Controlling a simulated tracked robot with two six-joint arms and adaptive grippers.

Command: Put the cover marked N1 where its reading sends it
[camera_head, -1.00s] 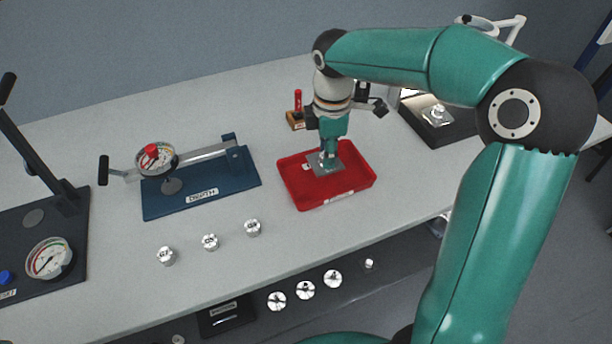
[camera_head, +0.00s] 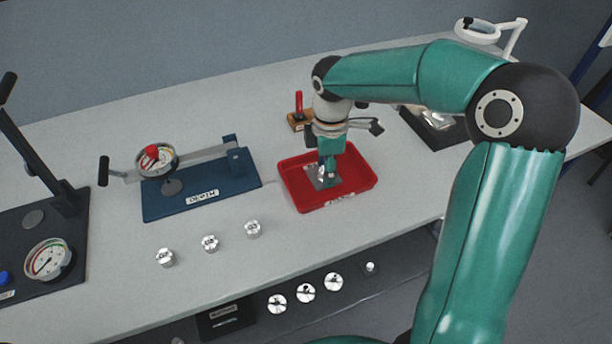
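A grey square cover (camera_head: 313,184) with a shiny spot on it is over the floor of the red tray (camera_head: 363,179). I cannot read a mark on it, nor tell whether it touches the tray floor. My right gripper (camera_head: 328,181) points down into the tray, with its fingers at the cover; it seems shut on it, though the fingertips are partly hidden. A blue gauge stand (camera_head: 158,208) with a round dial and a lever stands left of the tray. A dark gauge stand (camera_head: 75,262) with another dial is at the far left. My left gripper is not in view.
Several small metal cylinders, one of them here (camera_head: 210,243), stand along the front of the bench. A wooden block with a red handle (camera_head: 299,108) is behind the tray. A dark tray (camera_head: 412,117) with a metal part lies right. More metal parts (camera_head: 306,292) sit lower down.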

